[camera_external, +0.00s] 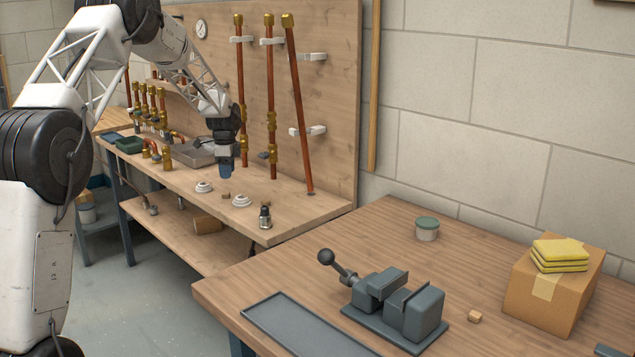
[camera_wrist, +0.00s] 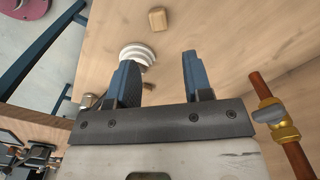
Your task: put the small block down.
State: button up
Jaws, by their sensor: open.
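A small wooden block (camera_external: 225,197) lies on the plumbing bench, between two white ring-shaped fittings. In the wrist view a small block (camera_wrist: 158,19) lies on the wood beyond my fingertips, apart from them. My gripper (camera_external: 226,172) is above the bench, pointing down, close to that block. In the wrist view my gripper (camera_wrist: 160,62) has its two blue fingers spread, with nothing between them. Another small wooden block (camera_external: 474,316) lies on the front table, right of the grey vise.
White fittings (camera_external: 241,201) and a dark metal fitting (camera_external: 265,216) stand near the bench's front edge. Copper pipes (camera_external: 299,110) rise behind my gripper. The front table holds a vise (camera_external: 413,312), a flat tray (camera_external: 300,330), a lidded tin (camera_external: 427,230) and a cardboard box (camera_external: 530,300).

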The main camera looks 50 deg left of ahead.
jog(key=shift+r, duration=2.3)
jog(key=s+d+r+n, duration=0.1)
jog(key=s+d+r, duration=0.1)
jog(key=d+r, duration=0.65)
jog(key=s+d+r+n, duration=0.1)
jog(key=s+d+r, duration=0.3)
jog(key=d, duration=0.8)
jog(key=s+d+r+n, duration=0.1)
jog(key=s+d+r, duration=0.2)
jog(key=d, duration=0.2)
jog(key=s+d+r+t, duration=0.1)
jog(key=s+d+r, duration=0.2)
jog(key=d, duration=0.3)
jog(key=s+d+r+n, duration=0.1)
jog(key=s+d+r, duration=0.2)
jog(key=d, duration=0.2)
jog(key=s+d+f+n, duration=0.1)
jog(key=s+d, duration=0.6)
jog(key=s, duration=0.3)
jog(key=s+d+n+t, duration=0.1)
jog(key=s+d+n, duration=0.1)
jog(key=s+d, duration=0.5)
jog(key=s+d+f+n, duration=0.1)
jog(key=s+d, duration=0.6)
jog(key=s, duration=0.8)
jog(key=shift+f+n+t, duration=0.3)
jog(key=shift+n, duration=0.1)
